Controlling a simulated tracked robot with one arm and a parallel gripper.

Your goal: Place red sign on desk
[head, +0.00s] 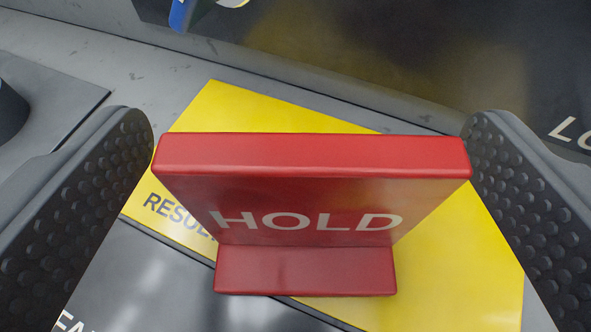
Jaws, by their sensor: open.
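The red sign (311,157) with the white word HOLD stands upright on its red foot (305,270), in the middle of the head view. It stands over a yellow panel (465,270) marked with letters that read RESUL before the sign covers the rest. My gripper (312,170) is open. Its dark studded left finger is beside the sign's left end and its right finger is beside the right end. The left finger appears very close to the sign's edge; whether either finger touches it I cannot tell.
A dark panel with white letters (190,285) lies at the lower left. A dark raised surface (400,60) with the letters LO runs along the top right. A blue object (180,15) shows at the top. Bare grey surface (100,55) lies at the upper left.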

